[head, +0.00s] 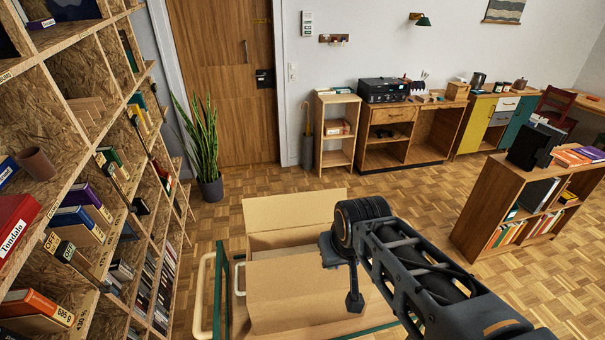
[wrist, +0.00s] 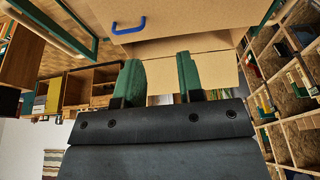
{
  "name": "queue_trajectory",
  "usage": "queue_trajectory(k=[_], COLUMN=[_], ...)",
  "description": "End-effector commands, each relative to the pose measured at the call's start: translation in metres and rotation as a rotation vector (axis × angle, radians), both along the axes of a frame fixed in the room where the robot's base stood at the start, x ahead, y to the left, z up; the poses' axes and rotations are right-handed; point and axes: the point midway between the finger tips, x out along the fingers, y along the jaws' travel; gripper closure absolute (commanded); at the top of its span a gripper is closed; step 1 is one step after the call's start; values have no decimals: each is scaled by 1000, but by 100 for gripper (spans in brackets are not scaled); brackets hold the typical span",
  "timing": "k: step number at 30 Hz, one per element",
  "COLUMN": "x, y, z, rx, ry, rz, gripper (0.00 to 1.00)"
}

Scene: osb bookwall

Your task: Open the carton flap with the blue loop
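The cardboard carton (head: 262,242) stands low in front of me in the head view. One flap (head: 295,211) is raised at its back and another panel (head: 290,292) shows at its front. In the wrist view the blue loop (wrist: 128,27) sits on a cardboard flap (wrist: 190,14) at the top. The loop is not visible in the head view. My gripper (head: 354,303) hangs over the carton's right side. In the wrist view its two green fingers (wrist: 160,80) are apart, with nothing between them. The loop lies beyond and left of the fingers, apart from them.
A green frame (head: 219,290) and a cream rail (head: 201,295) are beside the carton. A tall chipboard bookwall (head: 100,215) stands close on the left. A low bookcase (head: 490,205) stands at right. Open parquet floor (head: 400,200) lies behind the carton.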

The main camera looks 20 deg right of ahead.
Motion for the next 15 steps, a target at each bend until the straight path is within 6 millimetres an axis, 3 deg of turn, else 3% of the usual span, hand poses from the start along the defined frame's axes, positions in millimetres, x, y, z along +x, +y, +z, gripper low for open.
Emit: queue_trajectory(k=[7, 15], x=[-14, 18], y=[15, 17], z=[26, 49], rx=[-1, -30], ry=[-85, -39], rz=[53, 147], gripper=[65, 65])
